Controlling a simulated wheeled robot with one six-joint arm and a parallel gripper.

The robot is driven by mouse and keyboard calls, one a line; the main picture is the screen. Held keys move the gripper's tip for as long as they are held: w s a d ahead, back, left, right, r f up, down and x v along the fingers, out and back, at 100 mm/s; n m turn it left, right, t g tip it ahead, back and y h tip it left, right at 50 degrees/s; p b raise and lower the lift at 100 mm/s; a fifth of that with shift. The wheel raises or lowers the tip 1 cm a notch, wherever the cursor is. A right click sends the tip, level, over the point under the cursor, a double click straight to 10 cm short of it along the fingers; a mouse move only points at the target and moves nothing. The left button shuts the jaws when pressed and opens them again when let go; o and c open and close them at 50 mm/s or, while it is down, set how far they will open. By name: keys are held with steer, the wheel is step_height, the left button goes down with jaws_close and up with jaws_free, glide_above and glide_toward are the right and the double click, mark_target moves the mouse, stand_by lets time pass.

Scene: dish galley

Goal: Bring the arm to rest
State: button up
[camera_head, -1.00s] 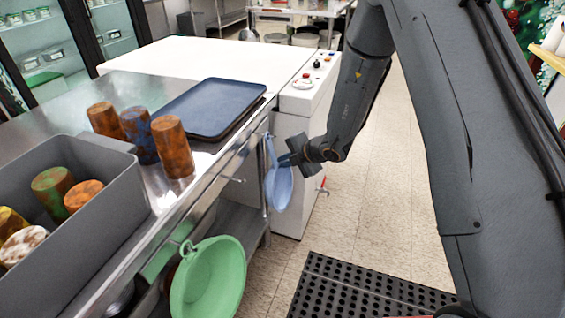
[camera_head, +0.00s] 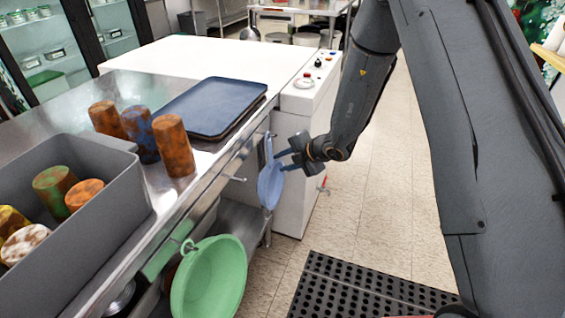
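My gripper (camera_head: 283,161) is at the end of my dark grey arm, beside the corner of the steel counter. Its two fingers show apart, pointing left, with nothing seen held between them. A blue pan-shaped utensil (camera_head: 270,186) hangs by its handle at the counter's edge, just left of the fingers. The fingertips are very close to its handle; I cannot tell whether they touch it.
A green colander (camera_head: 210,283) hangs at the counter's front. Dark trays (camera_head: 212,106), several speckled cups (camera_head: 173,146) and a grey bin (camera_head: 118,222) with cups stand on the counter (camera_head: 125,88). A white machine (camera_head: 297,205) is behind. The tiled floor (camera_head: 380,215) right of it is clear; a black mat (camera_head: 365,292) lies in front.

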steer(key=s+d+r+n+g+h+p, duration=0.1)
steer(key=s+d+r+n+g, duration=0.2)
steer(key=s+r+n, duration=0.55)
steer(key=s+d+r+n+g+p, duration=0.1)
steer(key=s+d+r+n+g, duration=0.3)
steer(key=s+n, duration=0.75)
steer(key=s+d+r+n+h+p, duration=0.1)
steer(key=s+d+r+n+h, duration=0.2)
steer(key=n, duration=0.9)
steer(key=s+d+r+n+h+p, duration=0.1)
steer(key=s+d+r+n+h, duration=0.2)
steer(key=s+d+n, duration=0.7)
steer(key=n, duration=0.2)
steer(key=shift+r+n+t, duration=0.2)
steer(key=shift+n+t, duration=0.1)
steer(key=shift+t, duration=0.1)
